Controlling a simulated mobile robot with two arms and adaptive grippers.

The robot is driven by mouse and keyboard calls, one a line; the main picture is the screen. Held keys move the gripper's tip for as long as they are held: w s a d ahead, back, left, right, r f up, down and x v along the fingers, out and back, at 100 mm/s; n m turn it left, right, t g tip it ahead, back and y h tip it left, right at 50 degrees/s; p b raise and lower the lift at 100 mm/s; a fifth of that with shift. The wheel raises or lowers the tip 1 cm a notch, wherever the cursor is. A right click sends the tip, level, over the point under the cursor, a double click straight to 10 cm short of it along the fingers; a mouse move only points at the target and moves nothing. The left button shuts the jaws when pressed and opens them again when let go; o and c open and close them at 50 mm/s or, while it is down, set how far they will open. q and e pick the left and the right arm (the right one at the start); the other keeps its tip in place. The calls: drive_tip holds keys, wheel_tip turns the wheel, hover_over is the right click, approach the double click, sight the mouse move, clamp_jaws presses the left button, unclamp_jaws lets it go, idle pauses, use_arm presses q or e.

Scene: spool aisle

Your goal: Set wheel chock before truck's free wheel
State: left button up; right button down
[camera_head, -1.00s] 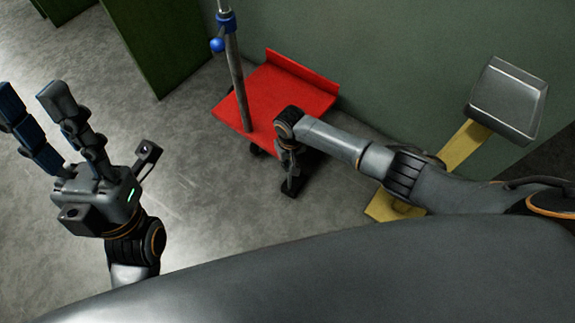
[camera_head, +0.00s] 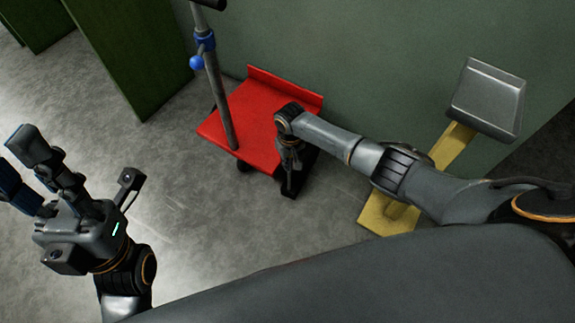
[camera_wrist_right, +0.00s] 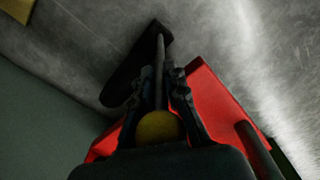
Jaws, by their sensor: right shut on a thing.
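The red truck (camera_head: 240,115) stands by the green wall with an upright grey pole. One small dark wheel (camera_head: 244,166) shows under its front edge. My right gripper (camera_head: 291,172) points down at the truck's near right corner. It is shut on the wheel chock's rod, with a yellow ball knob (camera_wrist_right: 158,127) between the fingers in the right wrist view. The black chock (camera_wrist_right: 128,78) is at the rod's far end, low near the floor; I cannot tell whether it touches floor or wheel. My left gripper (camera_head: 18,165) is open and empty at the left, away from the truck.
A yellow stand (camera_head: 385,215) with a grey box-like head (camera_head: 488,98) is to the right of the truck, close behind my right arm. Green panels (camera_head: 130,55) stand at the upper left. Grey floor (camera_head: 180,190) is clear left of the truck.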

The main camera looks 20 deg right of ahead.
drive_tip(key=c, duration=1.3)
unclamp_jaws()
wheel_tip(320, 180, up, 12)
drive_tip(key=shift+r, duration=0.1)
